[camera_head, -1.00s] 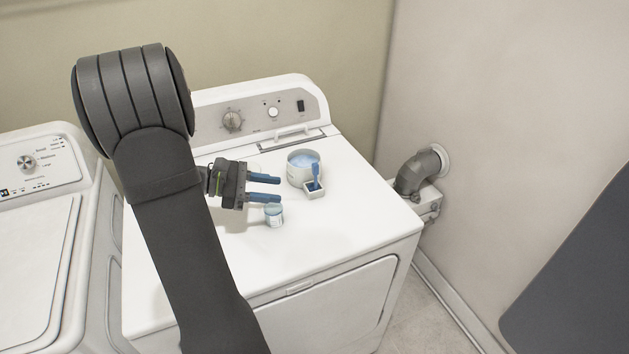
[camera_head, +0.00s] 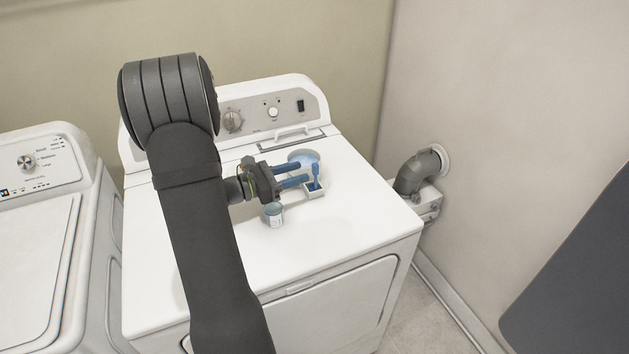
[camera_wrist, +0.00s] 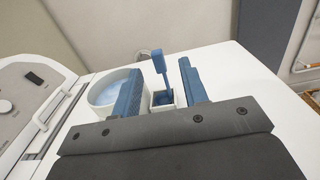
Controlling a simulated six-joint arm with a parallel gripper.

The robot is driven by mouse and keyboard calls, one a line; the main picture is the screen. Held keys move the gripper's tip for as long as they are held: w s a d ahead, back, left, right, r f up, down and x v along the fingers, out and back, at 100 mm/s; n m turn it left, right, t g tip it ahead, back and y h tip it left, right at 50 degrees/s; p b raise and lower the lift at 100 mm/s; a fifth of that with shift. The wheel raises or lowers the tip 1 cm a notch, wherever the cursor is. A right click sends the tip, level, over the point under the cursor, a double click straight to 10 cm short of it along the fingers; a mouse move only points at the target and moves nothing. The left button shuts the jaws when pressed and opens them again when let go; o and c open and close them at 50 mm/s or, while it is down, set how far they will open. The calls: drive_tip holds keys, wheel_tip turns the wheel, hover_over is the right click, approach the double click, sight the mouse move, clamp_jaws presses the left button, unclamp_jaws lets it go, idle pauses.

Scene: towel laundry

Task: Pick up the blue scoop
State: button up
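The blue scoop (camera_head: 316,172) stands upright, its lower end in a small white square holder (camera_head: 316,194) on top of the white machine. It also shows in the wrist view (camera_wrist: 160,66), with its handle up, between my two blue fingers in the picture. My gripper (camera_head: 299,172) is open and points right toward the scoop, with its fingertips close to the handle. In the wrist view my gripper (camera_wrist: 162,80) has clear gaps between its fingers and the scoop. I cannot tell whether the handle is fully between the fingertips.
A round white tub (camera_head: 304,156) with pale blue contents stands behind the holder, partly hidden by my fingers. A small jar (camera_head: 274,216) stands in front of my gripper. The dryer top (camera_head: 350,215) is clear to the right and front. A control panel rises behind.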

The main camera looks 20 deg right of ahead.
sight(313, 169)
drive_tip(key=shift+w+d+f, duration=0.1)
drive_tip(key=shift+d+f, duration=0.05)
drive_tip(key=shift+d, duration=1.45)
drive_tip(key=shift+w+d+f, duration=0.1)
drive_tip(key=shift+d, duration=1.45)
clamp_jaws()
